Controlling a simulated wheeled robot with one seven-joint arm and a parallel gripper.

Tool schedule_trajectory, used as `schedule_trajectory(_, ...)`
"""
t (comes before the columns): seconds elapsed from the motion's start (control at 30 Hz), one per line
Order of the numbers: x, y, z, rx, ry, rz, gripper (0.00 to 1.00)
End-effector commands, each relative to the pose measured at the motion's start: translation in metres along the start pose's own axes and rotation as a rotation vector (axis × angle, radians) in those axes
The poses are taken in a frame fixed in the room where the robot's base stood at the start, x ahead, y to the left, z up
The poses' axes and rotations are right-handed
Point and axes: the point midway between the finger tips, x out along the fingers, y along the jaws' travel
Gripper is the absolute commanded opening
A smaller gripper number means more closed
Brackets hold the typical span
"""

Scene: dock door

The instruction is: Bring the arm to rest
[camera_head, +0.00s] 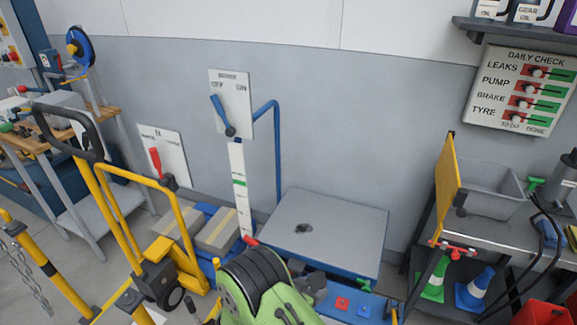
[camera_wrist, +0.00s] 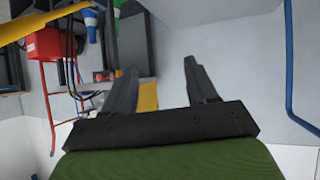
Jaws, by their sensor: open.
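My gripper (camera_wrist: 160,68) shows in the wrist view with its two dark fingers spread apart. Nothing is between them, and grey wall lies behind the gap. My green arm with a black ribbed section shows at the bottom middle of the head view, in front of a blue-framed platform (camera_head: 325,228). I cannot make out the fingers in the head view.
A yellow-handled truck (camera_head: 160,272) stands left of my arm. A lever board (camera_head: 231,103) and a blue pipe (camera_head: 276,150) rise behind the platform. At right are a yellow panel (camera_head: 446,190), a grey bin (camera_head: 490,190) and cones (camera_head: 474,290). A red box (camera_wrist: 52,43) shows in the wrist view.

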Motion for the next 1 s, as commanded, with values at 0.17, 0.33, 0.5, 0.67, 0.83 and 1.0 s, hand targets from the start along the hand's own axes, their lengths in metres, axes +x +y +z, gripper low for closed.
schedule_trajectory(0.17,-0.043,0.042,-0.105,0.023,-0.197,0.07,0.57)
schedule_trajectory(0.33,-0.096,0.095,-0.175,-0.01,-0.38,0.024,0.57)
schedule_trajectory(0.5,-0.163,0.153,-0.222,-0.091,-0.503,-0.117,0.57)
schedule_trajectory(0.67,-0.233,0.206,-0.241,-0.219,-0.534,-0.298,0.57)
schedule_trajectory(0.83,-0.293,0.244,-0.236,-0.386,-0.487,-0.46,0.57)
schedule_trajectory(1.0,-0.314,0.256,-0.228,-0.473,-0.455,-0.519,0.57)
